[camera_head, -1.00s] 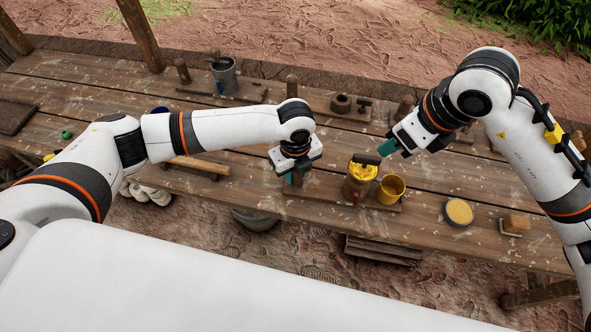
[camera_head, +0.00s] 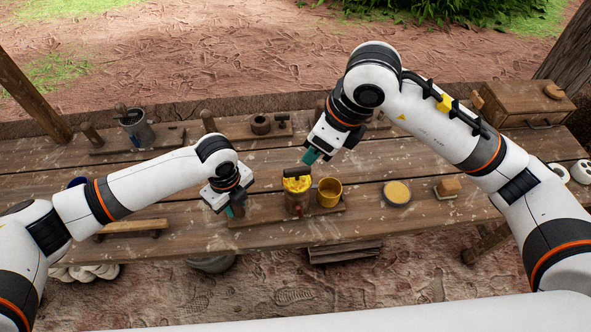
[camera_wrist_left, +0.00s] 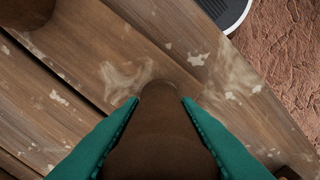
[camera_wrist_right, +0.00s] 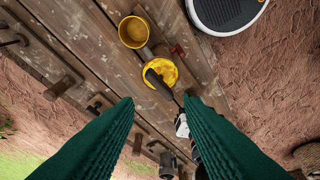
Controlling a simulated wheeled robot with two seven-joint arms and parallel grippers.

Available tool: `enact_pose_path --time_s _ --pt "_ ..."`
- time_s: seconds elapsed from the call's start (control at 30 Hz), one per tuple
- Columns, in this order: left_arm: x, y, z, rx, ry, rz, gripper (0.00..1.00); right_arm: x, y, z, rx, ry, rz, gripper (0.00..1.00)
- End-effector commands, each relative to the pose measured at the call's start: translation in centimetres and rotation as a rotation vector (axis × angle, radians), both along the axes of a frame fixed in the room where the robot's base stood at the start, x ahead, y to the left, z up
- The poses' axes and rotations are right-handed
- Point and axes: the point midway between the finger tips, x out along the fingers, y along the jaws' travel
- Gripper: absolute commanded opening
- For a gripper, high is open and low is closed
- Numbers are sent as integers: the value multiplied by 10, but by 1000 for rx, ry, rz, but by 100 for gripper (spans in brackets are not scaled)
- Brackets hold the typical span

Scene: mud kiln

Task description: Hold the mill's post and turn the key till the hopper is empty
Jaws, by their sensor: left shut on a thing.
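The mill (camera_head: 297,202) stands on a wooden board (camera_head: 262,210), a brown body with a yellow-filled hopper (camera_head: 294,185). A dark key (camera_head: 297,172) lies across its top. The hopper (camera_wrist_right: 170,72) and key (camera_wrist_right: 157,83) also show in the right wrist view. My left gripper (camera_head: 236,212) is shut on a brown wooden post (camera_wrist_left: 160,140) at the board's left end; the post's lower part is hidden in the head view. My right gripper (camera_head: 311,157) is open and empty, above and just behind the mill, apart from the key.
A yellow cup (camera_head: 329,192) stands right of the mill. Further right are a round yellow-topped dish (camera_head: 397,193) and a brush-like block (camera_head: 448,187). Along the back stand a grey metal mug (camera_head: 136,128) and other posts on boards. A wooden box (camera_head: 522,103) is at the back right.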

Motion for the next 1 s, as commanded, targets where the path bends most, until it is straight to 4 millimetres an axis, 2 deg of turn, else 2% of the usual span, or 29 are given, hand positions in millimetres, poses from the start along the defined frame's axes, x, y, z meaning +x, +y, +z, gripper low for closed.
enact_pose_path --time_s 0.6,0.77,0.87,1.0 --pt "0 0 0 1 -1 1 0 0 0 0 0 0 0 36" --pt "0 0 0 1 -1 1 0 0 1 0 -8 -5 30 61" --pt "0 0 0 1 -1 1 0 1 4 1 -35 -20 123 76" --pt "0 0 0 0 0 1 0 4 11 4 -101 -58 369 76"
